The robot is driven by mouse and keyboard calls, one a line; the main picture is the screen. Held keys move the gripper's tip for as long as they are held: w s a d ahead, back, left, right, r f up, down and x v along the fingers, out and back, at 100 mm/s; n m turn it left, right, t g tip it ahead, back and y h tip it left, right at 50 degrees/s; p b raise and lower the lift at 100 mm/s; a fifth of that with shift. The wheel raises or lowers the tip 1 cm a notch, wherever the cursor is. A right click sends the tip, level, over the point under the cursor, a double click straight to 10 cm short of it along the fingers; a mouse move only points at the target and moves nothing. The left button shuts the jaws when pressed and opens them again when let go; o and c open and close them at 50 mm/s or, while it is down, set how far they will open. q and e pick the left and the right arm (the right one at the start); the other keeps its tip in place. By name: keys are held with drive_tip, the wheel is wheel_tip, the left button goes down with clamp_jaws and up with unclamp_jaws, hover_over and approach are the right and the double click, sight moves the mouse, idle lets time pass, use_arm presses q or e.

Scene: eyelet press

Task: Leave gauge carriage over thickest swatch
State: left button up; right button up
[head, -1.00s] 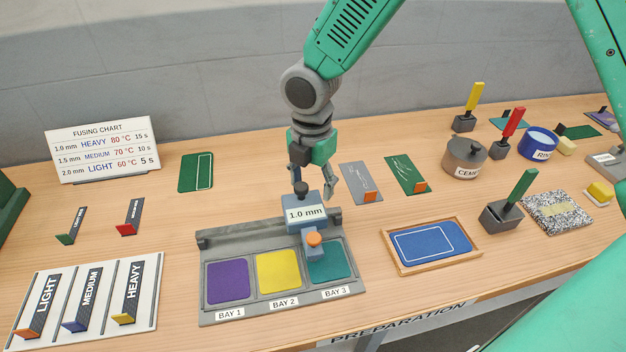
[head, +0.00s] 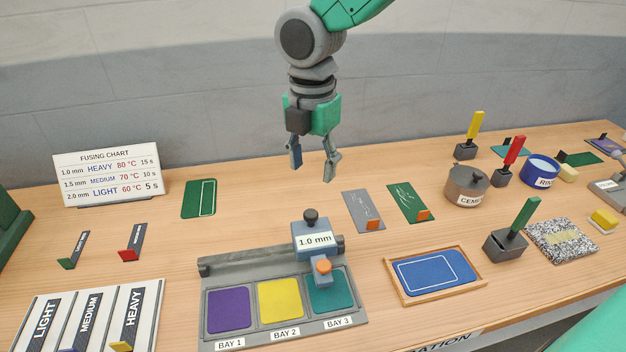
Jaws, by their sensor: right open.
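The gauge carriage (head: 313,239) is a blue-grey block with a black knob on top and an orange-tipped foot. Its display reads 1.0 mm. It sits on the rail of the grey gauge tray (head: 222,262), at the right end, over bay 3. The teal swatch (head: 331,291) lies in bay 3 below it, the yellow swatch (head: 280,299) in bay 2 and the purple swatch (head: 229,310) in bay 1. My right gripper (head: 312,175) is open and empty, above and behind the carriage, clear of its knob. My left gripper is not in view.
A fusing chart (head: 108,173) stands at the back left. A board of LIGHT, MEDIUM and HEAVY strips (head: 150,300) lies front left. Right of the tray are a wood-framed blue pad (head: 432,272), a cement pot (head: 466,185) and a green-handled block (head: 508,241).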

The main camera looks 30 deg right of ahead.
sight(310, 213)
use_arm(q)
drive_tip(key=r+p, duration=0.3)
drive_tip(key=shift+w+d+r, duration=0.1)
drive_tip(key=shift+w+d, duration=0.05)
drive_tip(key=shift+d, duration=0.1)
use_arm(e)
wheel_tip(310, 213, down, 12)
drive_tip(key=m, duration=3.6)
drive_tip(key=shift+w+a+r, duration=0.1)
drive_tip(key=shift+w, duration=0.05)
